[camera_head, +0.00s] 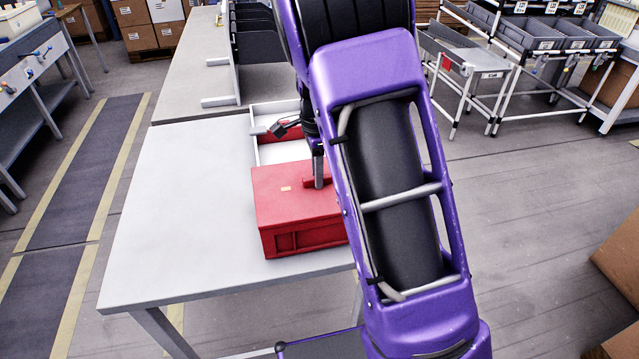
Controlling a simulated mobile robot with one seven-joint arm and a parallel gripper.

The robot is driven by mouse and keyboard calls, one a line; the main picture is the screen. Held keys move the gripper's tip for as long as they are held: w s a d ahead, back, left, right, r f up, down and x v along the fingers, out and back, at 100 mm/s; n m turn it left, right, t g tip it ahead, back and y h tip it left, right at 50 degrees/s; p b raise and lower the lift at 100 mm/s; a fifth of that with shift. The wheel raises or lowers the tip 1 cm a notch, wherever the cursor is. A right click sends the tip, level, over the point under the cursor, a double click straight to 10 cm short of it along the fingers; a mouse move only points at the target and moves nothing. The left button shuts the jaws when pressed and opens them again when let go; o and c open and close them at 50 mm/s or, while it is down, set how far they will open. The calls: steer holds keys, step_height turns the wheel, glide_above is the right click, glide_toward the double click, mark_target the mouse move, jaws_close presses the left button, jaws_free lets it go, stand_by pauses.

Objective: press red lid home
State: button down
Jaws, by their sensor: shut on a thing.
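The red lid (283,194) lies on top of a red box (300,238) on the light grey table. It looks level, but I cannot tell whether it sits fully flush. My gripper (318,179) points down over the right rear part of the lid and is shut on the lid's red raised grip (309,184). My purple arm hides the right side of the box and lid.
A white-walled tray (284,153) with something red in it stands right behind the box. The table (185,220) is bare to the left. A dark rack (253,45) stands farther back. Shelving with grey bins (540,33) is at the back right.

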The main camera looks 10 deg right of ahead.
steer(key=shift+r+p, duration=0.35)
steer(key=shift+r, duration=2.75)
steer(key=shift+f, duration=0.15)
steer(key=shift+w+d+f+b, duration=0.1)
steer(key=shift+f+b, duration=1.3)
steer(key=shift+f, duration=0.8)
steer(key=shift+f, duration=0.75)
steer(key=c, duration=0.7)
jaws_free()
step_height(320, 180, up, 18)
steer(key=shift+f+p, duration=0.25)
steer(key=shift+p, duration=0.75)
